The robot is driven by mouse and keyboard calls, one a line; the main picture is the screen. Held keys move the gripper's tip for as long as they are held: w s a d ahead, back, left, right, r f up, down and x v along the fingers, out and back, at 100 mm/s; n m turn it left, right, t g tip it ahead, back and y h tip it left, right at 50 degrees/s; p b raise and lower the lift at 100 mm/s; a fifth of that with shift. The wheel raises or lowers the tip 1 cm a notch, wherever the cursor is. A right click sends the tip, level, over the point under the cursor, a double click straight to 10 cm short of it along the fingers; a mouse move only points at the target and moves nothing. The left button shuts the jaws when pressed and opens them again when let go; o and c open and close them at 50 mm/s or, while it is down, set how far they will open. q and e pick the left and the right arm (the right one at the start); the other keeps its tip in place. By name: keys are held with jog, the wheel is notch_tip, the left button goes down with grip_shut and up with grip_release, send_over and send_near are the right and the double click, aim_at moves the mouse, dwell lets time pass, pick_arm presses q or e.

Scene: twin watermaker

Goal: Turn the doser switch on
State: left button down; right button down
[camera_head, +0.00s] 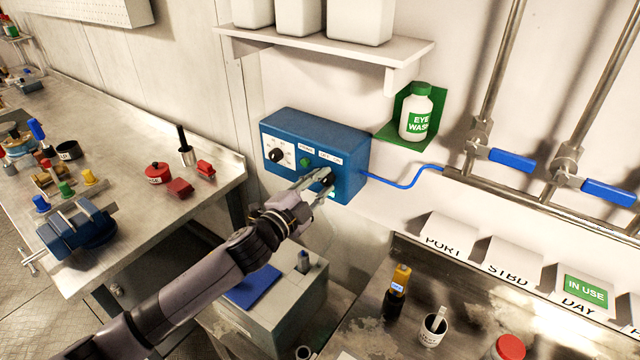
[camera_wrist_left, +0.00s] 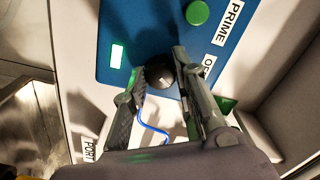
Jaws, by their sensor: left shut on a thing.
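The doser is a blue box (camera_head: 280,125) fixed to the wall in the head view. It carries a dial (camera_head: 276,155) on the left, a green button (camera_head: 305,162) and a dark knob (camera_head: 326,176) on the right. My left gripper (camera_head: 318,179) is shut on this knob, one finger on each side. A lit green display (camera_wrist_left: 116,56) is beside it. The knob's exact angle is hidden by the fingers. My right gripper is not in view.
A shelf (camera_head: 400,52) with white containers is above the doser. Pipes with blue-handled valves (camera_head: 510,159) run further right. A cluttered workbench (camera_head: 130,130) is at left.

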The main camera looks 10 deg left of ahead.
pick_arm(q)
jog(key=c, duration=1.3)
grip_release()
jog(key=shift+s+a+f, duration=0.1)
jog(key=shift+s, duration=0.25)
jog(key=v, duration=1.1)
jog(key=shift+s, duration=0.15)
